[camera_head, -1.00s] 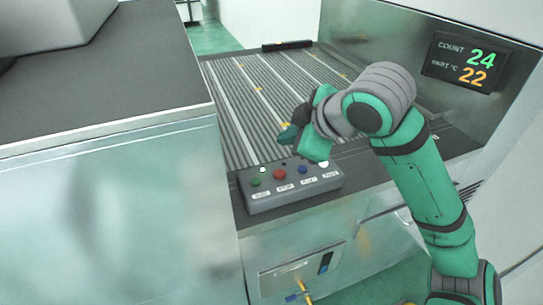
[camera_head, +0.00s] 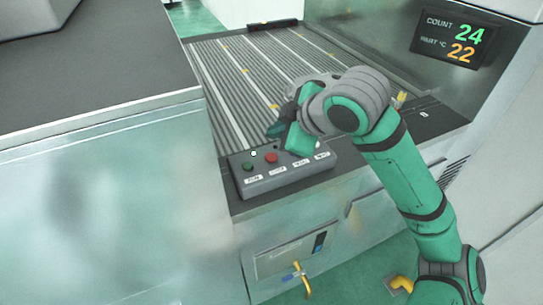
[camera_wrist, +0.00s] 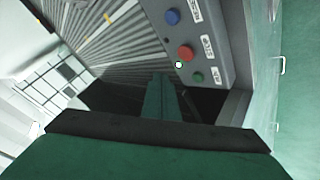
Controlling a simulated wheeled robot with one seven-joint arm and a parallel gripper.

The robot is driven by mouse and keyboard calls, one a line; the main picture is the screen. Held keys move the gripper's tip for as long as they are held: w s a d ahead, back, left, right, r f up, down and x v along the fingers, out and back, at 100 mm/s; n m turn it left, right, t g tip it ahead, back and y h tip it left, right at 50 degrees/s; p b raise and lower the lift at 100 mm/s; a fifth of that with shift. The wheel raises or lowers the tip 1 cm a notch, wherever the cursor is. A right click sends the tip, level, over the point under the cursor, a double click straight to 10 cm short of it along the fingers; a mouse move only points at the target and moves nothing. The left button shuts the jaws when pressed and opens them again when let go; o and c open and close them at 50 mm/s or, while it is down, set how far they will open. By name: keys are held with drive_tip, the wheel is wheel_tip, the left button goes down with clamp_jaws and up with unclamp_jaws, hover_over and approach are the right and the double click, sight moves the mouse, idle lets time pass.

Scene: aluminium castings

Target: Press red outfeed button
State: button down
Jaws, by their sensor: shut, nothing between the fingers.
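The red button (camera_head: 271,157) is on a grey control box (camera_head: 283,179) at the front edge of the ribbed outfeed bed. A green button (camera_head: 248,166) is to its left; the buttons to its right are hidden by my arm in the head view. In the wrist view the red button (camera_wrist: 186,54) sits between a blue button (camera_wrist: 172,16) and the green button (camera_wrist: 198,77). My gripper (camera_head: 274,130) is shut and empty, above and behind the box, apart from the red button. The closed fingers (camera_wrist: 161,82) point past the box in the wrist view.
The ribbed outfeed bed (camera_head: 235,85) lies behind the box. A display (camera_head: 453,38) reads COUNT 24 and PART °C 22 on the right wall. A large metal cabinet (camera_head: 90,180) stands at left. A small white dot shows near the green button.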

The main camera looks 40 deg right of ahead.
sight(275, 160)
drive_tip(key=shift+w+a+f, duration=0.1)
drive_tip(key=shift+w+f, duration=0.05)
drive_tip(key=shift+f, duration=0.95)
drive_tip(key=shift+w+f, duration=0.1)
drive_tip(key=shift+f, duration=1)
drive_tip(key=shift+a, duration=0.2)
drive_tip(key=shift+s+d, duration=0.25)
drive_tip(key=shift+d, duration=0.05)
drive_tip(key=shift+w+a, duration=0.25)
drive_tip(key=shift+d, duration=0.1)
drive_tip(key=shift+s+d, duration=0.15)
drive_tip(key=shift+s, duration=0.05)
